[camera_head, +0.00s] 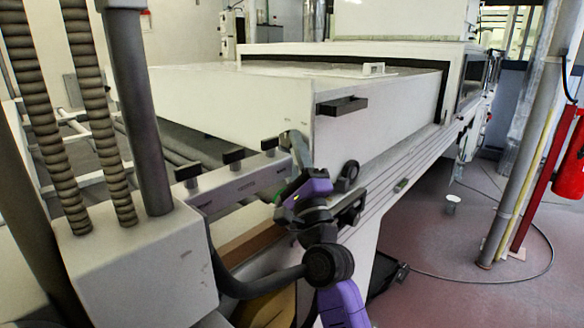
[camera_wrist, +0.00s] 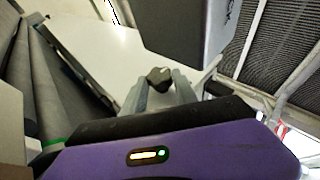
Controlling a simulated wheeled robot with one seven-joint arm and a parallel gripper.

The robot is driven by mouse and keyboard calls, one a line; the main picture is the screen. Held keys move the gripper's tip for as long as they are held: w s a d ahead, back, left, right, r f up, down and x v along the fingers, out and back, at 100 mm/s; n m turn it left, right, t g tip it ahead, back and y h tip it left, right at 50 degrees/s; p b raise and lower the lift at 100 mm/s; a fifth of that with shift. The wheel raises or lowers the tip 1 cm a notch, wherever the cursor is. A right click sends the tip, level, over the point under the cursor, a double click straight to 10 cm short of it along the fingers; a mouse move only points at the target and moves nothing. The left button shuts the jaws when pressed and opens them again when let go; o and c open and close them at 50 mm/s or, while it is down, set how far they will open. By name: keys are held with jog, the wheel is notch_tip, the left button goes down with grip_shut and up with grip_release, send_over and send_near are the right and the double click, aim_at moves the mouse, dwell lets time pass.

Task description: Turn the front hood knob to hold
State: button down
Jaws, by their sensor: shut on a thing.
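A dark knob (camera_wrist: 158,76) sits between the two grey fingertips of my gripper (camera_wrist: 160,88) in the wrist view. The gripper is shut on it. In the head view my gripper (camera_head: 297,148) is at the right end of a pale panel bar (camera_head: 236,185), below the front corner of the white hood (camera_head: 225,100). The fingers hide the held knob there. Three black knobs (camera_head: 234,156) stand in a row on the bar to the left of the fingers. The lettering on the bar is too small to read, and the held knob's setting cannot be told.
A pale box with ribbed hoses (camera_head: 135,265) stands close on the left. A red fire extinguisher (camera_head: 570,160) is at the far right. The reddish floor (camera_head: 450,285) to the right is mostly clear, with a cable on it.

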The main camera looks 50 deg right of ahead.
jog(key=shift+f+m+h+b, duration=0.15)
jog(key=shift+m+h+b, duration=0.15)
jog(key=shift+b, duration=0.45)
jog(key=c, duration=1)
grip_release()
jog(key=shift+o, duration=0.2)
jog(key=shift+r+p, duration=0.35)
jog(key=shift+p, duration=0.85)
jog(key=shift+r+n+y+p, duration=0.15)
jog(key=shift+n+y+p, duration=0.25)
jog(key=shift+y+p, duration=0.2)
jog(key=shift+p, duration=1.1)
jog(key=n+g+y+p, duration=0.1)
jog(key=p, duration=0.3)
jog(key=n+y+p, duration=0.1)
jog(key=p, duration=0.3)
jog(key=g+y+p, duration=0.1)
jog(key=p, duration=0.3)
jog(key=shift+s+r+n+g, duration=0.25)
jog(key=shift+r+n+g, duration=0.05)
jog(key=shift+r+n, duration=0.1)
jog(key=shift+p, duration=0.5)
